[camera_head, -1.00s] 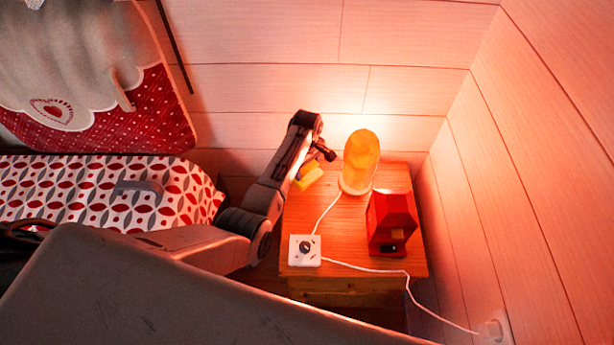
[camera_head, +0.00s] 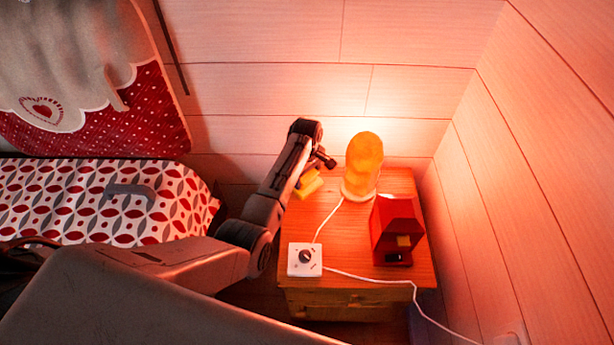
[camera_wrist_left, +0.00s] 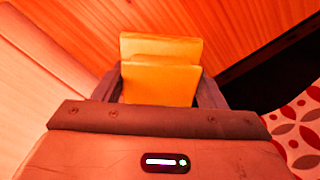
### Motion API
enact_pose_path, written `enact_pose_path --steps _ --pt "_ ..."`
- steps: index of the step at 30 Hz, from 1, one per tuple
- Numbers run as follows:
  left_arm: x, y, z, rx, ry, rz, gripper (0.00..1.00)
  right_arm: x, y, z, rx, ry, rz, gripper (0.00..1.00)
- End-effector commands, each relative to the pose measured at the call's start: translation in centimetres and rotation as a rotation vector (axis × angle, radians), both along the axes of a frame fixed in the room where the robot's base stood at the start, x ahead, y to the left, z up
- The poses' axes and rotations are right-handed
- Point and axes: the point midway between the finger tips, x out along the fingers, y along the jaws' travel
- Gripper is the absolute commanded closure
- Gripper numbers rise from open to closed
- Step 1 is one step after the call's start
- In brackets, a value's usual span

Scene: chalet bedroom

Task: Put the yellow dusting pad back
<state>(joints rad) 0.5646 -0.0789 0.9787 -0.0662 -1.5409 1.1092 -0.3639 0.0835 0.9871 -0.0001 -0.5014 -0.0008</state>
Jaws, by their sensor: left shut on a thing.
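The yellow dusting pad (camera_head: 309,184) is at the back left part of the wooden nightstand top (camera_head: 335,247), left of the glowing lamp. My left gripper (camera_head: 316,174) is at the pad, with the arm reaching in from the left. In the left wrist view the pad (camera_wrist_left: 160,78) stands between the two fingers of my left gripper (camera_wrist_left: 168,88), which is shut on it. The wood surface shows beyond it; whether the pad touches it I cannot tell. My right gripper is out of view.
A lit orange lamp (camera_head: 364,160) stands just right of the pad. A red box-like object (camera_head: 396,229) stands at the right, and a white dimmer box (camera_head: 304,259) with a cord is at the front left. Walls close in behind and at the right; a patterned bed (camera_head: 95,205) lies left.

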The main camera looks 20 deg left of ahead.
Motion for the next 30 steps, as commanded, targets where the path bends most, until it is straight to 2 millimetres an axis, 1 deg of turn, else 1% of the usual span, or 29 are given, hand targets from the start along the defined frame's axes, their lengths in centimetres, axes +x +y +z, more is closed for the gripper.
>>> enact_pose_path --steps 1,2,3,5,13,17,20,25,30 --pt "0.0 0.0 -0.1 -0.001 0.0 0.0 0.53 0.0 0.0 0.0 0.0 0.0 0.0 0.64" --pt "-0.1 0.0 -0.1 -0.001 0.0 0.0 0.31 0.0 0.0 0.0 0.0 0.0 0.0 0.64" --pt "-0.1 0.0 -0.1 -0.001 0.0 0.0 0.23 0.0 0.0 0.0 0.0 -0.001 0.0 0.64" --pt "-0.1 0.0 -0.1 -0.001 0.0 0.0 0.13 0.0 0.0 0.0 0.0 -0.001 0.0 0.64" --pt "0.0 0.0 0.0 -0.001 0.0 0.0 0.13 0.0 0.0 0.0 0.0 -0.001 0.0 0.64" --pt "0.1 0.0 0.9 -0.001 -0.003 0.0 0.13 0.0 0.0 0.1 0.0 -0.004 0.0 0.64" --pt "0.1 0.0 2.6 -0.001 -0.004 0.0 0.13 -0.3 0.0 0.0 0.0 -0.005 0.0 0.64" --pt "0.1 0.0 6.3 -0.001 -0.005 0.0 0.13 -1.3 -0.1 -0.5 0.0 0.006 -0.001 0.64" --pt "0.1 0.0 9.5 -0.001 -0.004 0.0 0.13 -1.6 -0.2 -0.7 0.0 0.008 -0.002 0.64"
